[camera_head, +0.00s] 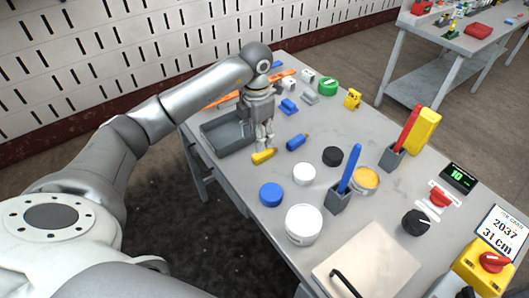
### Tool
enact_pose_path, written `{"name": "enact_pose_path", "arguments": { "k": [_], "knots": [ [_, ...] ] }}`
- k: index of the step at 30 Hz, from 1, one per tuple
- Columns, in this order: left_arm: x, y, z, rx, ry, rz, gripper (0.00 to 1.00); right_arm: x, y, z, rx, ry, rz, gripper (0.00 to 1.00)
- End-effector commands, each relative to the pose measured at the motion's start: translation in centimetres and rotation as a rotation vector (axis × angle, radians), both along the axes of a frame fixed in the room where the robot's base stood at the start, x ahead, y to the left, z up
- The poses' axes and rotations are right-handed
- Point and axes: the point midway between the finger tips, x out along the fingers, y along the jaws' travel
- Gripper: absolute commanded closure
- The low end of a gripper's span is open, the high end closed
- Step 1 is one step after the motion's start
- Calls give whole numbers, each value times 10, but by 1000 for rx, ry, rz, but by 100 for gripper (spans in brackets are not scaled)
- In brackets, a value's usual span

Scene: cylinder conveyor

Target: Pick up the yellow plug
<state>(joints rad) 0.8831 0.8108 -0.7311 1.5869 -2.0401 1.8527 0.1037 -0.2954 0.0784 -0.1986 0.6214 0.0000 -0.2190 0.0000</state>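The yellow plug (264,156) is a small yellow cylinder lying on the grey table, left of the middle of the head view. My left gripper (265,146) points down right at the plug, its fingertips just behind and above it in the picture. The fingers look close together, but they are too small to tell whether they are open or shut, or whether they touch the plug. A similar blue plug (298,142) lies just to the right. My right gripper is not in view.
A grey tray (226,146) lies left of the gripper. White (304,175), blue (271,194) and black (333,156) round lids lie in front and right. A holder (337,202) with a blue stick stands nearer. Small blue and grey parts lie behind.

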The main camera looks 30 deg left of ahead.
Motion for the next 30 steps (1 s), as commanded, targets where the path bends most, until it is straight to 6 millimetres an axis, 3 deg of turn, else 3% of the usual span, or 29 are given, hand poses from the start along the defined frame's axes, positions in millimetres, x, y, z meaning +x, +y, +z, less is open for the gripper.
{"name": "enact_pose_path", "arguments": {
  "k": [3,6,18,26,30],
  "knots": [
    [0,-1,-13,-3,1,-1,52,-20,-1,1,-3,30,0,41],
    [0,-1,-19,-2,0,-2,52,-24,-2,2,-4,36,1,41],
    [-4,0,-66,-4,1,-2,52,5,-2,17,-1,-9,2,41],
    [-4,0,-70,-3,-2,-2,52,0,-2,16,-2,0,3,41],
    [-4,0,-70,-3,-2,-2,67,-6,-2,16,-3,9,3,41]
  ]
}}
